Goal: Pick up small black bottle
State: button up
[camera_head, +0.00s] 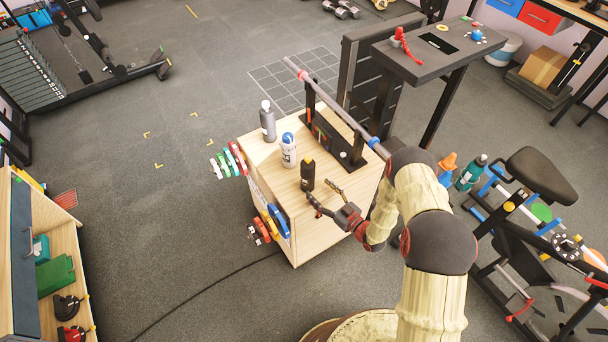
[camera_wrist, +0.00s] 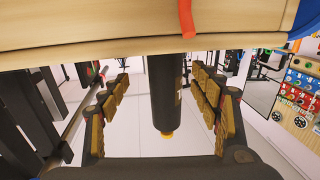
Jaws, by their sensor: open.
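The small black bottle (camera_head: 308,172) stands upright on the wooden cabinet top (camera_head: 268,152), near its front edge. My gripper (camera_head: 324,194) is open, low over the cabinet top, just to the front right of the bottle in the head view. In the wrist view, which looks upside down, the black bottle (camera_wrist: 164,90) with its yellow tip shows between the two spread fingers of my gripper (camera_wrist: 160,78). A gap shows on each side of it, so the fingers do not seem to touch it. How deep it sits between them is hard to tell.
A white bottle with a blue cap (camera_head: 288,150) and a grey bottle (camera_head: 267,121) stand behind the black bottle. A black rack (camera_head: 335,137) with a long bar (camera_head: 335,108) is at the back right. Coloured items hang on the cabinet's left side.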

aim_at(313, 186)
jog(key=x, duration=0.2)
jog(key=b+x, duration=0.1)
jog(key=x, duration=0.2)
jog(key=shift+a+b, duration=0.4)
jog(key=shift+a, duration=0.25)
jog(key=shift+w+a, duration=0.2)
jog(key=shift+w, duration=0.1)
jog(key=shift+r, duration=0.1)
jog(key=shift+c, duration=0.8)
jog(key=c, duration=1.5)
